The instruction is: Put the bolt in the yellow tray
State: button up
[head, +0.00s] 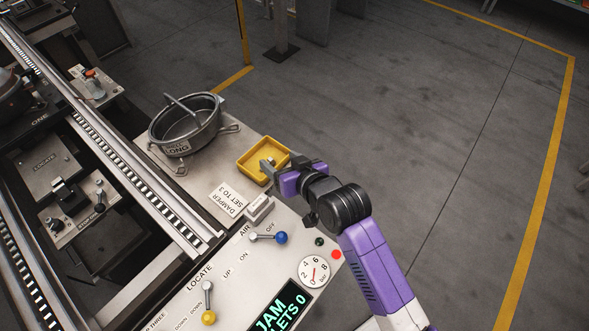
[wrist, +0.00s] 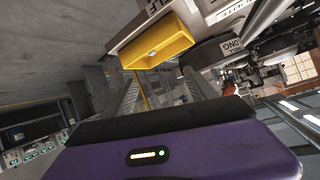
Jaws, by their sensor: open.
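The yellow tray (head: 244,163) sits on the pale panel, at its far right corner in the head view. It also shows in the wrist view (wrist: 172,47), at the upper middle. A small pale thing (wrist: 152,53) shows in the tray in the wrist view; it may be the bolt, but it is too small to be sure. My gripper (head: 270,166) is open at the tray's near right side, its fingers overlapping the tray in the head view. I cannot tell whether they touch it. No bolt shows clearly elsewhere, and nothing shows held between the fingers.
A round grey metal pan (head: 186,124) with a handle stands left of the tray. A damper label plate (head: 228,199), a blue-knobbed lever (head: 281,238), a yellow-knobbed lever (head: 208,317) and a gauge (head: 314,271) are on the panel nearby. A conveyor rail runs at left. Open floor lies right.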

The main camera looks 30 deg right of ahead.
jog(key=v, duration=0.7)
jog(key=shift+s+r, duration=0.2)
jog(key=shift+s, duration=0.15)
jog(key=s+a+f+t, duration=0.1)
jog(key=s+a, duration=0.1)
jog(key=s, duration=1.4)
jog(key=s+r+n, duration=0.1)
jog(key=s+r, duration=0.2)
jog(key=s, duration=0.3)
jog(key=s+r+n+t, duration=0.1)
jog(key=s+r, duration=0.2)
jog(key=s, duration=0.3)
jog(key=shift+s+r, duration=0.4)
jog(key=shift+d, duration=0.1)
jog(key=shift+c, duration=0.5)
